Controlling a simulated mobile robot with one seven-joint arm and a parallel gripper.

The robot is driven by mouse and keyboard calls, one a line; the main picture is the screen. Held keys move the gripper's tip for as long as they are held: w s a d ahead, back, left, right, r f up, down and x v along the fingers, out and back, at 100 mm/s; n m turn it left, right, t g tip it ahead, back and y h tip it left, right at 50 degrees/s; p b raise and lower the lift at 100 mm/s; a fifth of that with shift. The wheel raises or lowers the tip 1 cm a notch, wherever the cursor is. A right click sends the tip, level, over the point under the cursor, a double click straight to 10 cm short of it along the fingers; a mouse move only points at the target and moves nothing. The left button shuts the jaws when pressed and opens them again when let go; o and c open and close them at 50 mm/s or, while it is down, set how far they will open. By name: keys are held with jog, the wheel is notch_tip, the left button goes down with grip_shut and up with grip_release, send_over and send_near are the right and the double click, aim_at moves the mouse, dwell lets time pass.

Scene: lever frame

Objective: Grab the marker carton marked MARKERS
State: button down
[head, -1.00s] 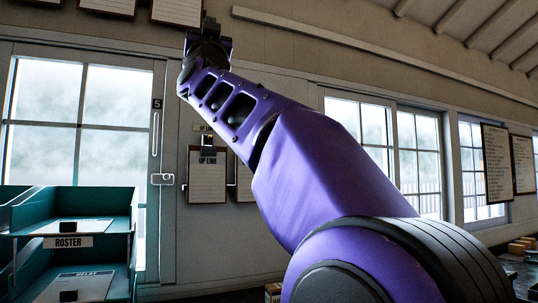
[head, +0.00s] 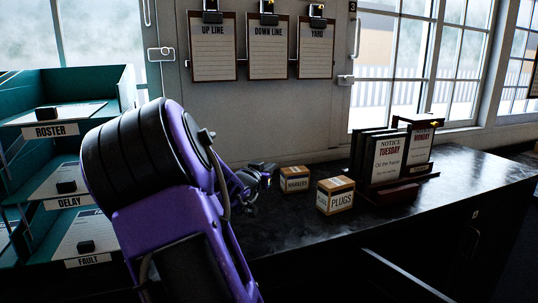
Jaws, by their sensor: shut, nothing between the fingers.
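The marker carton (head: 294,181), a small tan box with a white label reading MARKERS, sits upright on the dark counter near the wall. My gripper (head: 266,168) is small in the head view, just left of the carton, beyond my purple arm. It is shut and empty. A gap seems to lie between it and the carton, but the depth between them is hard to tell. My arm does not cover the carton's label.
A similar, larger carton marked PLUGS (head: 336,197) stands close to the right. Further right is a dark red notice holder (head: 391,192) with TUESDAY and MONDAY cards. Teal trays (head: 125,88) stand at left. Clipboards (head: 268,50) hang behind. The counter (head: 330,235) is clear in front.

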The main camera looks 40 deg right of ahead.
aim_at(291, 171)
jog(key=shift+g, duration=0.6)
jog(key=f, duration=0.1)
jog(key=s+d+f, duration=0.1)
jog(key=d+f, duration=0.1)
jog(key=shift+s+f, duration=0.15)
jog(key=shift+s, duration=0.15)
jog(key=x, duration=0.7)
jog(key=r+x, duration=0.1)
jog(key=x, duration=0.3)
jog(key=shift+w+d, duration=0.2)
jog(key=shift+d, duration=0.1)
jog(key=shift+a+f, duration=0.1)
jog(key=shift+f, duration=0.35)
jog(key=shift+f, duration=0.1)
